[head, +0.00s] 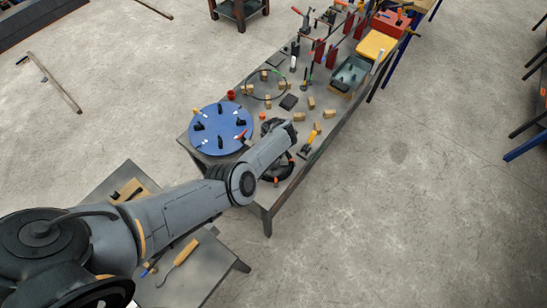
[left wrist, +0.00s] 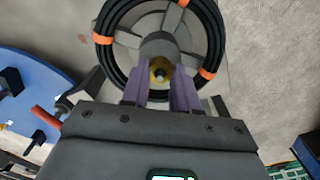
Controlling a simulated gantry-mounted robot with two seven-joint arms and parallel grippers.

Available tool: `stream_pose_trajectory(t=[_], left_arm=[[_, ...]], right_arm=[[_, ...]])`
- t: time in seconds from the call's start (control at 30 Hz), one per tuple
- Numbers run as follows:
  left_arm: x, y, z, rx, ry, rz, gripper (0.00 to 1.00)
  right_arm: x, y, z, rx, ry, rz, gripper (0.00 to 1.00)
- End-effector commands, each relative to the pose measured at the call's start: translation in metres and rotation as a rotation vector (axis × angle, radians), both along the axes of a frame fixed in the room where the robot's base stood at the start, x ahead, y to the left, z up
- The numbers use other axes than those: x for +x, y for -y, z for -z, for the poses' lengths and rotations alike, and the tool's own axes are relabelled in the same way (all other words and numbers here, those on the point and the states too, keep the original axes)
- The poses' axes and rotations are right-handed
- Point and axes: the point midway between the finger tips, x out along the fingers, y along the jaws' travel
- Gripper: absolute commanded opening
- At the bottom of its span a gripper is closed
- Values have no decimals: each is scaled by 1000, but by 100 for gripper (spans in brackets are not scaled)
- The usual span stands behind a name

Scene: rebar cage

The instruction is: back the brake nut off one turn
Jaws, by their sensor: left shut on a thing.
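The brake nut (left wrist: 160,68), a brass-coloured piece with a dark centre, sits at the hub of a reel in the left wrist view. The reel (left wrist: 127,22) is grey, wound with black cable and tied with orange bands. My left gripper (left wrist: 161,88) has its two purple fingers shut on the nut, one on each side. In the head view the reel (head: 286,172) lies at the near end of the long table, and my left arm hides most of it along with the nut and fingers. My right gripper is in neither view.
A blue round board (head: 221,142) with several black pieces is left of the reel; it also shows in the left wrist view (left wrist: 30,75). A yellow-handled tool (head: 311,138) lies close to the right. Wooden blocks (head: 301,118) are scattered beyond. Open floor lies right of the table.

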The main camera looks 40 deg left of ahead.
Motion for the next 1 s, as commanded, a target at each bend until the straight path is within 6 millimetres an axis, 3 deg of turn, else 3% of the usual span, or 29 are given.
stream_pose_trajectory(t=[0.5,1.0], left_arm=[[1,1,2,-3,1,-443,0],[0,1,-1,-1,-1,-610,0]], right_arm=[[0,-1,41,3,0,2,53],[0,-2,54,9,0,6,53]])
